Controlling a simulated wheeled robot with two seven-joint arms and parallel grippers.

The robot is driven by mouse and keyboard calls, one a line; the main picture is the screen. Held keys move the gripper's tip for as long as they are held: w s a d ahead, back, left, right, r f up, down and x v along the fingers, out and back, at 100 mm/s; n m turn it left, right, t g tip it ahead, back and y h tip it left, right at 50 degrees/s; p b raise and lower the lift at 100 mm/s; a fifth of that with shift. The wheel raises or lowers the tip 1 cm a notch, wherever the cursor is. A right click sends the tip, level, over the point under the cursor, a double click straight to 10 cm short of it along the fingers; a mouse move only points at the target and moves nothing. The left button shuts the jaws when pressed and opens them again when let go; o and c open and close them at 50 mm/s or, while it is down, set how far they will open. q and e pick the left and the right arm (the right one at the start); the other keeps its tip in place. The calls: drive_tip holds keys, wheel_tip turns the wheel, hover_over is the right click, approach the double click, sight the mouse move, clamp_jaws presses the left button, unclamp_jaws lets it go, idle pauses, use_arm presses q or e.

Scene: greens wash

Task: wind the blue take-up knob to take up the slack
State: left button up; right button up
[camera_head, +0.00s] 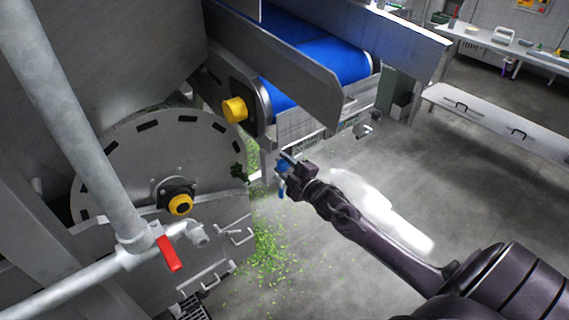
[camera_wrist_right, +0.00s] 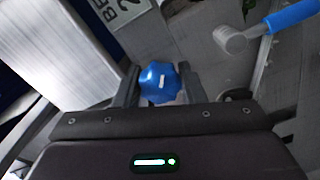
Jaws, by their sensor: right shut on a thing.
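The blue take-up knob (camera_wrist_right: 160,83) is a lobed knob with a white mark on its face. It sits between the two fingers of my right gripper (camera_wrist_right: 159,90) in the right wrist view. In the head view the right gripper (camera_head: 289,172) is at the end of the conveyor frame, shut on the knob (camera_head: 284,166), which is partly hidden by the fingers. The blue conveyor belt (camera_head: 310,55) runs above and behind it. My left gripper is in neither view.
A blue-handled lever (camera_wrist_right: 288,17) is close to the right of the gripper in the wrist view. A yellow knob (camera_head: 235,110), a round guard (camera_head: 120,150) and a red-handled valve (camera_head: 169,254) stand to the left. Green scraps (camera_head: 268,255) litter the floor. Open floor lies right.

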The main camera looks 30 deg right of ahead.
drive_tip(key=m+p, duration=0.1)
drive_tip(key=m, duration=0.4)
drive_tip(key=shift+m, duration=0.4)
drive_tip(key=m+p, duration=0.1)
drive_tip(key=m, duration=0.3)
drive_tip(key=shift+f+m+p, duration=0.1)
drive_tip(key=shift+m+p, duration=0.2)
drive_tip(key=shift+p, duration=0.1)
drive_tip(key=shift+a, duration=0.1)
drive_tip(key=o, duration=1)
drive_tip(key=shift+s, duration=0.15)
drive_tip(key=s, duration=0.7)
drive_tip(key=shift+s+d, duration=0.3)
drive_tip(key=shift+d, duration=0.05)
